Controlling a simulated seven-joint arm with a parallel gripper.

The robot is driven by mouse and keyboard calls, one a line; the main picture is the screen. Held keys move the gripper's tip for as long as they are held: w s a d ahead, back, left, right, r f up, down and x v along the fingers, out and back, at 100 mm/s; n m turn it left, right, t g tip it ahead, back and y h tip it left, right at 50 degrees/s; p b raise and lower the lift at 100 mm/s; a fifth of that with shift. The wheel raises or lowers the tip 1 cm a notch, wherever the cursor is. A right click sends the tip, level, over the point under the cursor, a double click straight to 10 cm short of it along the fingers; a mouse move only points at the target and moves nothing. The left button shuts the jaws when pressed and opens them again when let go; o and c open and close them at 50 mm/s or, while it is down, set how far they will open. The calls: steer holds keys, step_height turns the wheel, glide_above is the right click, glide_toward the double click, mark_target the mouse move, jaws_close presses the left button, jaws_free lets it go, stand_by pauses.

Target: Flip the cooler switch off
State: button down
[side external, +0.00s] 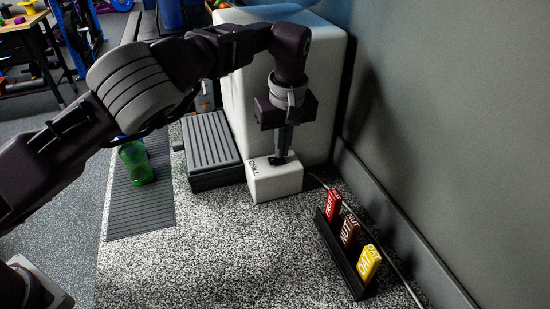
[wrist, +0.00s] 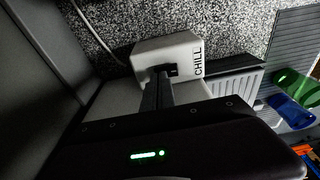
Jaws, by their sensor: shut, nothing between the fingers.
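The cooler switch is a white box (side external: 274,186) marked CHILL, standing on the speckled counter against the large white cooler (side external: 245,95). In the wrist view the white box (wrist: 180,50) shows its CHILL label on the right side. A small black rocker (wrist: 172,70) is on the box, partly hidden by my fingers. My gripper (side external: 279,157) points down with its fingers together at the rocker on top of the box. The fingertips (wrist: 162,76) look to be at or touching the rocker. Which way the rocker is tipped cannot be told.
A grey ribbed drip tray (side external: 212,145) stands left of the box. A green cup (side external: 135,162) is on a ribbed mat (side external: 142,212). A black rack (side external: 335,252) with red, brown and yellow bars stands at right, near a cable and the wall. The front counter is clear.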

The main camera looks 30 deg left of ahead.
step_height(320, 180, up, 6)
steer(key=shift+r, duration=0.2)
stand_by(0.3)
step_height(320, 180, up, 8)
steer(key=s+m+t+h, duration=0.1)
steer(key=s+m+h, duration=0.1)
steer(key=m+h, duration=0.1)
steer(key=s+a+r+m+t, duration=0.1)
steer(key=s+a+r+m, duration=0.1)
steer(key=s+a+r, duration=0.6)
steer(key=s+a+m+t, duration=0.1)
steer(key=s+a, duration=0.2)
steer(key=s, duration=0.4)
steer(key=s+a+m, duration=0.1)
steer(key=s+a, duration=0.3)
steer(key=s, duration=0.2)
steer(key=s+a+f+m+y, duration=0.1)
steer(key=s+f, duration=0.3)
steer(key=s, duration=0.2)
steer(key=s+a+f+m+t, duration=0.1)
steer(key=s+a+f, duration=0.1)
steer(key=s, duration=0.4)
steer(key=shift+s+a+f+y, duration=0.15)
steer(key=shift+s+f+y, duration=0.25)
steer(key=shift+f, duration=0.45)
